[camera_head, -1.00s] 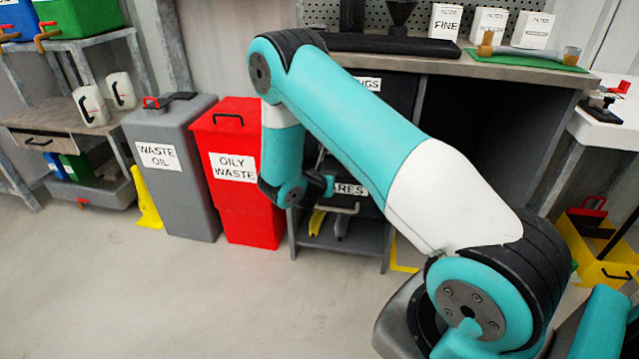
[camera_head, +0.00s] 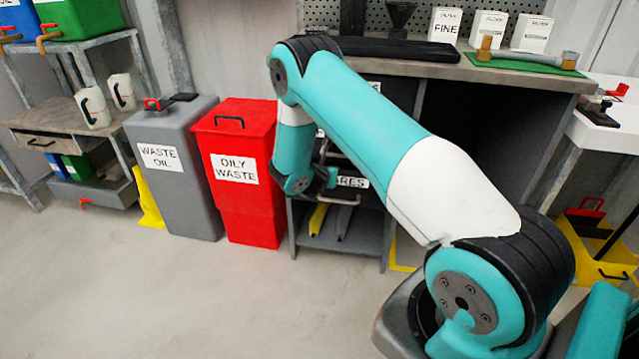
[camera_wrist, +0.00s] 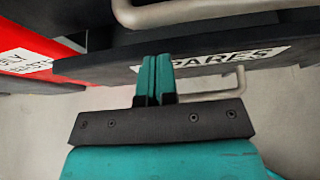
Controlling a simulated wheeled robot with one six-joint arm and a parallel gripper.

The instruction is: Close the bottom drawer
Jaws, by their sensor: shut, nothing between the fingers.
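The bottom drawer has a black front with a white label, partly hidden, that reads "SPARES" (camera_wrist: 228,60) in the wrist view. Its bent metal handle (camera_wrist: 238,82) shows below the label. In the head view the drawer's label (camera_head: 352,182) sits under the workbench, partly covered by my arm. How far the drawer stands out is hard to tell. Contact cannot be told for sure. In the head view my gripper (camera_head: 328,178) is small and partly hidden.
An upper drawer handle (camera_wrist: 200,10) hangs close above my fingers. The red oily waste bin (camera_head: 238,195) stands left of the drawers, beside the grey waste oil bin (camera_head: 178,195). A shelf with yellow and grey items lies below. The floor in front is clear.

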